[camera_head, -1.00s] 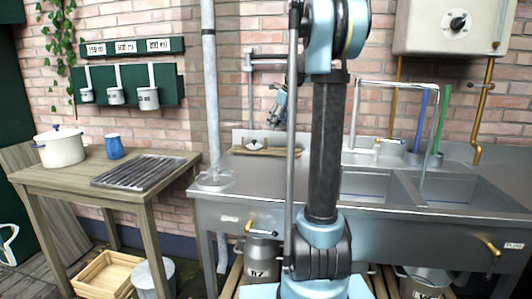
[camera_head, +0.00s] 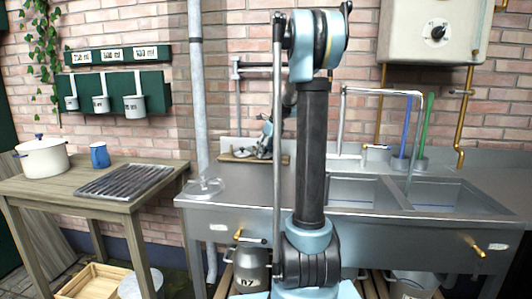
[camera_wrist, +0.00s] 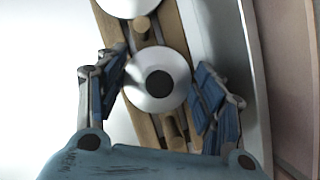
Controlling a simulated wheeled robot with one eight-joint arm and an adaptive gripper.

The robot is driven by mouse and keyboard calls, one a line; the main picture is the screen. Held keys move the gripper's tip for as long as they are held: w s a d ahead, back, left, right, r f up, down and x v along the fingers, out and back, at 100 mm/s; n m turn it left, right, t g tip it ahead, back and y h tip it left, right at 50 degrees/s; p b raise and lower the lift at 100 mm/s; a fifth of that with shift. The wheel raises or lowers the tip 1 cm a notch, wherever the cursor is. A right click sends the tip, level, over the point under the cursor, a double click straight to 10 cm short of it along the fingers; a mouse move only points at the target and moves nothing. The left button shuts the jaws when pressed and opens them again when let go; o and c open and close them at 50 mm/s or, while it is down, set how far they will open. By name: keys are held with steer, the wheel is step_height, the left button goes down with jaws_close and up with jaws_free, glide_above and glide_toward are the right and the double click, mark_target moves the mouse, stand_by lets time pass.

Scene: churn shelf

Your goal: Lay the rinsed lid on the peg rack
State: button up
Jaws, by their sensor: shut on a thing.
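The lid (camera_wrist: 158,84), a round pale metal disc with a dark knob, is between my fingers in the wrist view. My gripper (camera_wrist: 161,72) is shut on it, one blue-padded finger on each side. The wooden peg rack (camera_wrist: 186,60) runs directly beneath the lid, with a peg showing above it and another below it in the picture. I cannot tell whether the lid touches the rack. In the head view the rack (camera_head: 232,158) is at the back left of the steel counter, and my gripper (camera_head: 263,147) is low over it, partly hidden by my arm.
A second pale lid (camera_wrist: 128,6) is on the rack at the top of the wrist view. A clear round item (camera_head: 205,187) is on the counter's left end. The brick wall is close behind; the sink basins (camera_head: 360,190) are to the right.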

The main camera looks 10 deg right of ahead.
steer(key=o, duration=1)
steer(key=shift+o, duration=0.2)
steer(key=shift+r, duration=0.1)
steer(key=v, duration=1.2)
